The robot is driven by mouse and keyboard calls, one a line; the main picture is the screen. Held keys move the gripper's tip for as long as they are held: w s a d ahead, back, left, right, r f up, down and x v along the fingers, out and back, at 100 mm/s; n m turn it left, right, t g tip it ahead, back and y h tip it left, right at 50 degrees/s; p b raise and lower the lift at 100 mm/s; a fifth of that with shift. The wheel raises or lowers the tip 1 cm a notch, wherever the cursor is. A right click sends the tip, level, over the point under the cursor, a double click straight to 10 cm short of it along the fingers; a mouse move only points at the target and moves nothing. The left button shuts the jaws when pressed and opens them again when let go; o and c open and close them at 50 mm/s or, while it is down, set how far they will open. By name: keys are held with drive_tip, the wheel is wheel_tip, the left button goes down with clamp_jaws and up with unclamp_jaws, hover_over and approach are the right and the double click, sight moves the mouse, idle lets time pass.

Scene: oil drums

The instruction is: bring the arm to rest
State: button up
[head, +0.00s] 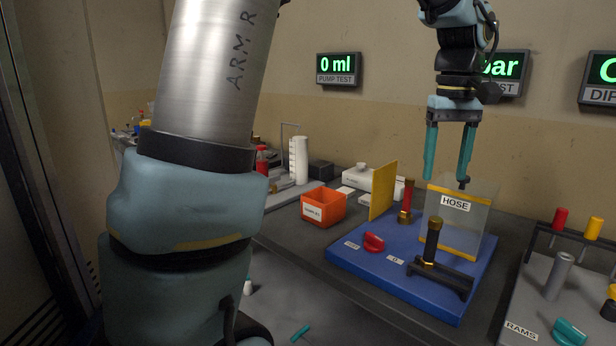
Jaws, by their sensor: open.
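My gripper (447,172) hangs at the upper right in the head view, fingers pointing down and apart, with nothing between them. It is above the blue board (400,290), in front of the wall displays. The fingertips are near the top of the clear panel labelled HOSE (478,222); I cannot tell whether they touch it. Below stands a black-and-brass hose fitting (432,242) in a dark cradle (446,278) on the board. My large arm link fills the left of the view and hides part of the bench.
The board also carries a red knob (373,242), a yellow plate (383,190) and a red-brass fitting (406,203). An orange bin (322,207) stands left of it. A grey RAMS board (530,300) with coloured cylinders is at right. A display (338,68) reads 0 ml.

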drive_tip(key=w+a+f, duration=0.2)
drive_tip(key=a+f, duration=0.3)
drive_tip(key=a, duration=0.4)
drive_tip(key=w+a+f, duration=0.1)
drive_tip(key=a+f, duration=0.4)
drive_tip(key=a, duration=0.4)
drive_tip(key=s+a+f, duration=0.2)
drive_tip(key=a+f, duration=0.1)
drive_tip(key=a, duration=0.3)
drive_tip(key=s+a+f+m+t, duration=0.1)
drive_tip(key=s+a+f, duration=0.2)
drive_tip(key=a, duration=0.4)
drive_tip(key=shift+a+f, duration=0.15)
drive_tip(key=shift+f, duration=0.3)
